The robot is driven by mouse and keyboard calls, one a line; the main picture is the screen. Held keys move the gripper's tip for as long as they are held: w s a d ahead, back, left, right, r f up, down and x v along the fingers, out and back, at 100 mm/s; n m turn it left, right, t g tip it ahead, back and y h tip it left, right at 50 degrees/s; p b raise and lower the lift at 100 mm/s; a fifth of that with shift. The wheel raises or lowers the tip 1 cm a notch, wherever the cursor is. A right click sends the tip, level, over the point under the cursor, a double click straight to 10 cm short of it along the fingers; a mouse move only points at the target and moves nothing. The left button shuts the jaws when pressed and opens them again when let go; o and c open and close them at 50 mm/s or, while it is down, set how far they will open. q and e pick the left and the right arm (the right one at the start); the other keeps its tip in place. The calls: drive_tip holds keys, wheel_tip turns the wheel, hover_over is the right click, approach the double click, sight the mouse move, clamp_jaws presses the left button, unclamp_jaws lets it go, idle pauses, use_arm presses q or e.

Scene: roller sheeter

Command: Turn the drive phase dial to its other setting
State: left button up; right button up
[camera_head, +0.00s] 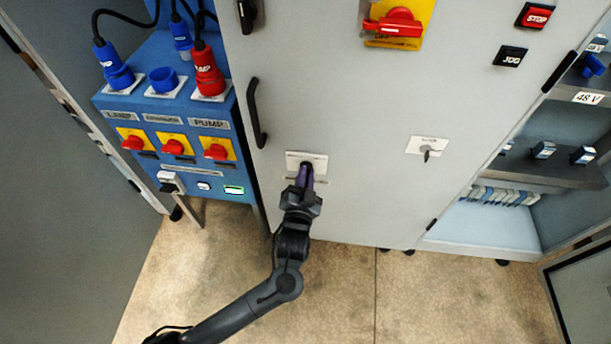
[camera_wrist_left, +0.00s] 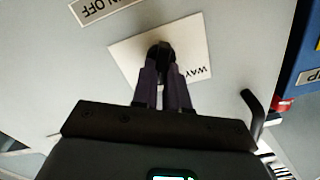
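A black dial (camera_wrist_left: 161,49) sits on a white plate (camera_head: 293,158) low on the grey cabinet door. In the left wrist view the plate carries upside-down lettering, of which "WAY" can be read. My left gripper (camera_head: 305,181) reaches up to this dial from below. In the left wrist view its two purple fingers (camera_wrist_left: 162,68) lie close on both sides of the dial and appear shut on it. The fingers hide part of the dial, and its exact setting cannot be read. My right gripper is not in view.
A black door handle (camera_head: 257,113) is just left of the dial plate. A small key switch (camera_head: 427,152) is to the right, and a red rotary switch (camera_head: 393,23) is above. A blue panel (camera_head: 185,109) with plugs and red knobs stands at the left. Open shelves (camera_head: 545,170) are at the right.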

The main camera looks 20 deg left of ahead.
use_arm(q)
clamp_jaws()
drive_tip(key=n+p, duration=0.2)
drive_tip(key=n, duration=0.2)
drive_tip(key=n+p, duration=0.2)
drive_tip(key=n, duration=0.2)
drive_tip(key=n+p, duration=0.3)
drive_tip(key=n, duration=0.1)
drive_tip(key=shift+a+r, duration=0.1)
drive_tip(key=shift+a, duration=0.25)
idle(0.5)
